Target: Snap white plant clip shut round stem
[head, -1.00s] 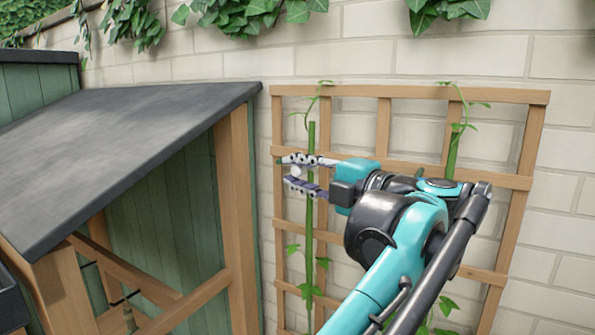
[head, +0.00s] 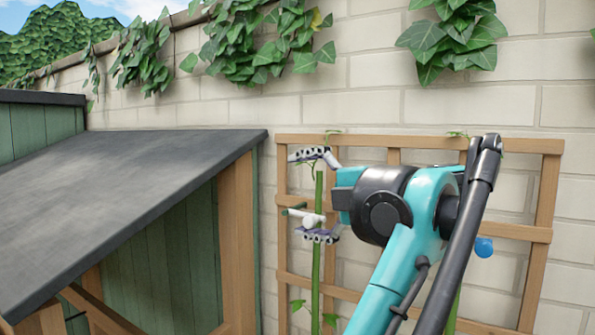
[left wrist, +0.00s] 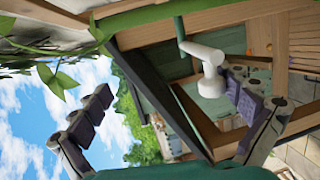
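The white clip (head: 309,220) sits at the upright green stem (head: 317,262) in front of the trellis, with a dark green bar sticking out to its left. In the left wrist view the white clip (left wrist: 211,75) is beside one finger, with the green bar running up from it. Whether its jaws are fully shut round the stem I cannot tell. My left gripper (head: 318,197) is spread wide, one finger above and one just below the clip; it also shows open in the left wrist view (left wrist: 167,82). My right gripper is out of view.
A wooden trellis (head: 544,234) stands against the pale brick wall (head: 440,105). A dark-roofed wooden lean-to (head: 130,190) is close on the left. Ivy (head: 460,35) hangs above. A small blue round thing (head: 484,247) shows right of my arm.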

